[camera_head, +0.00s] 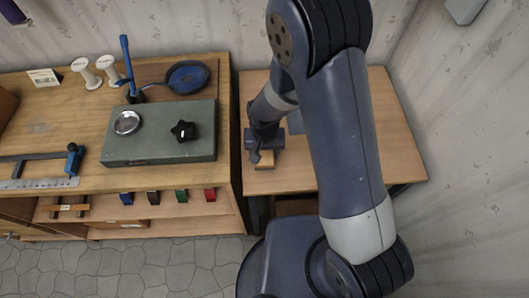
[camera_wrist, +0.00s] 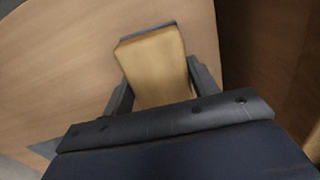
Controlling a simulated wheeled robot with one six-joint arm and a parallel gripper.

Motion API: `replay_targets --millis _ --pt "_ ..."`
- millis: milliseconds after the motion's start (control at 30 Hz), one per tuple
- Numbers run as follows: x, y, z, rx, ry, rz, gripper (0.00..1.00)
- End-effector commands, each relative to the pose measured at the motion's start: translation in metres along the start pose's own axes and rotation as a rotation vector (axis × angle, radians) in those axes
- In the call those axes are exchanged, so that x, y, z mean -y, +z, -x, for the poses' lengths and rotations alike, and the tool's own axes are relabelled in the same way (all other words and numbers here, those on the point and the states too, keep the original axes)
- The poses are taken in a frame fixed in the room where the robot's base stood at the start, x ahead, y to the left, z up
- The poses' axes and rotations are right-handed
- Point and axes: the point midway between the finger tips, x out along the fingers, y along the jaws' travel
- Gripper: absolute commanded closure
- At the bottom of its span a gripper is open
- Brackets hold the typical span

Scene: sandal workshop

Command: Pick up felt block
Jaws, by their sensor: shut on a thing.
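The felt block shows in the wrist view as a tan wooden block (camera_wrist: 155,70) with a dark grey layer along its far edge. My gripper (camera_wrist: 160,88) is shut on it, with one dark finger on each side. In the head view the block (camera_head: 265,158) is a small tan piece just below my gripper (camera_head: 262,150), over the left part of the small wooden table (camera_head: 385,150). I cannot tell whether the block touches the tabletop.
A larger workbench (camera_head: 60,130) stands left of the small table. It holds a green-grey box (camera_head: 160,150) with a metal dish (camera_head: 127,122) and a black knob (camera_head: 184,131), a blue pan (camera_head: 187,77) and white spools (camera_head: 86,72). The small table's right part is clear.

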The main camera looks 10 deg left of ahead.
Motion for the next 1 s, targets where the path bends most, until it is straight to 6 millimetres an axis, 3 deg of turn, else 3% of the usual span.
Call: replay_targets --millis 233,633,767,1000 --pt "0.000 0.000 0.000 0.000 0.000 0.000 0.69" --pt "0.000 -0.001 0.006 -0.001 -0.001 0.000 0.69" --pt "0.000 -0.001 0.017 -0.003 -0.001 0.000 0.69" --pt "0.001 -0.001 0.053 -0.006 -0.003 0.000 0.69"
